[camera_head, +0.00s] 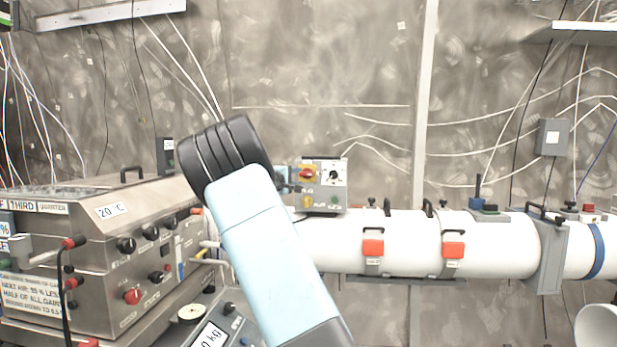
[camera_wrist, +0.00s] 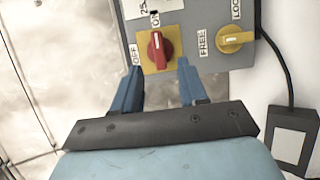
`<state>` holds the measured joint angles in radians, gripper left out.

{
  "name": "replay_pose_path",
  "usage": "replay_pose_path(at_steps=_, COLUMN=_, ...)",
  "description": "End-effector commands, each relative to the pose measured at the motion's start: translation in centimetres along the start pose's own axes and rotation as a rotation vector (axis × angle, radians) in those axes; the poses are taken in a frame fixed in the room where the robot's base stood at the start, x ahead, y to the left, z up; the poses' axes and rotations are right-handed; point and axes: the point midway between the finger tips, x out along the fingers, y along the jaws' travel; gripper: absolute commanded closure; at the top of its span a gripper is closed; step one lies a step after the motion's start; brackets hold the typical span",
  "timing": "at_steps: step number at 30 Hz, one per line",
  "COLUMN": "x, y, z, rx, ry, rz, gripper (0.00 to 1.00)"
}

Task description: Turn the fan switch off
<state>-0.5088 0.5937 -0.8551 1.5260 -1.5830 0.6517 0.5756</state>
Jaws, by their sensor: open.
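The fan switch is a red rotary knob (camera_wrist: 156,48) on a yellow plate, on a grey control box (camera_wrist: 196,80). OFF is printed at its left and ON above it; its white mark points up toward ON. My gripper (camera_wrist: 158,82) is open in the wrist view, its two blue fingers apart just below the knob, with nothing visible between them. Whether a fingertip touches the plate is unclear. In the head view the red knob (camera_head: 307,173) shows on the box (camera_head: 334,194) just right of my arm, which hides most of my gripper.
A yellow knob (camera_wrist: 235,40) between FREE and LOCK sits right of the switch. A black cable (camera_wrist: 285,70) runs down beside the box. A white pipe (camera_head: 410,240) with red-handled clamps lies below and right. A steel instrument cabinet (camera_head: 110,260) stands at left.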

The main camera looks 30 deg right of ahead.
Motion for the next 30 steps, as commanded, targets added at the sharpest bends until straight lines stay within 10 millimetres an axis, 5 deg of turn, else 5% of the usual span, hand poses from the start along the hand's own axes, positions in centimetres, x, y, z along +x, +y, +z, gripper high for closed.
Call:
replay_pose_path(at_steps=12, x=5.7, y=0.0, z=0.1, rx=-0.001, ry=-0.003, rz=0.001, gripper=0.57)
replay_pose_path(at_steps=25, x=6.5, y=0.0, z=0.2, rx=0.0, ry=-0.002, rz=0.0, gripper=0.57)
replay_pose_path(at_steps=30, x=6.5, y=0.0, z=0.2, rx=0.0, ry=-0.002, rz=0.0, gripper=0.73)
